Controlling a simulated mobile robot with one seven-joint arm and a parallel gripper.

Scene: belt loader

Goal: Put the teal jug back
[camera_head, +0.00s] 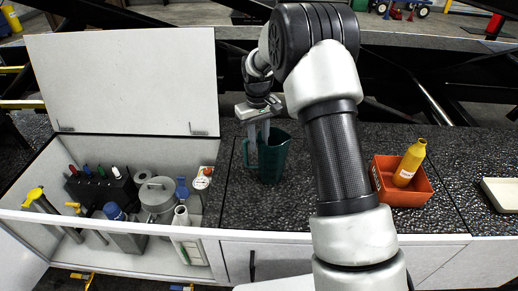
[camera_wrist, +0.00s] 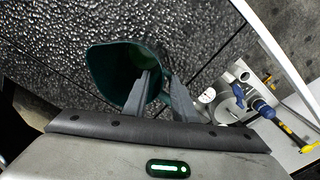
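The teal jug (camera_head: 273,162) stands upright on the black speckled counter, just right of the open white bin; its handle (camera_head: 246,153) points left. My gripper (camera_head: 259,142) is above the jug's left side, pointing down. In the wrist view, the jug (camera_wrist: 103,76) shows its open mouth. The fingers of my gripper (camera_wrist: 162,82) stand apart, one over the mouth and the other outside near the handle side, with the rim between them. I see a gap between the fingers; contact with the jug is hard to tell.
The open white bin (camera_head: 150,235) holds a grey canister (camera_head: 157,197), a black caddy (camera_head: 100,190), bottles and yellow-handled tools. Its lid (camera_head: 130,85) stands raised behind. Right of my arm, a red-orange tray (camera_head: 408,194) holds a yellow bottle (camera_head: 409,165). A pale tray (camera_head: 502,193) lies far right.

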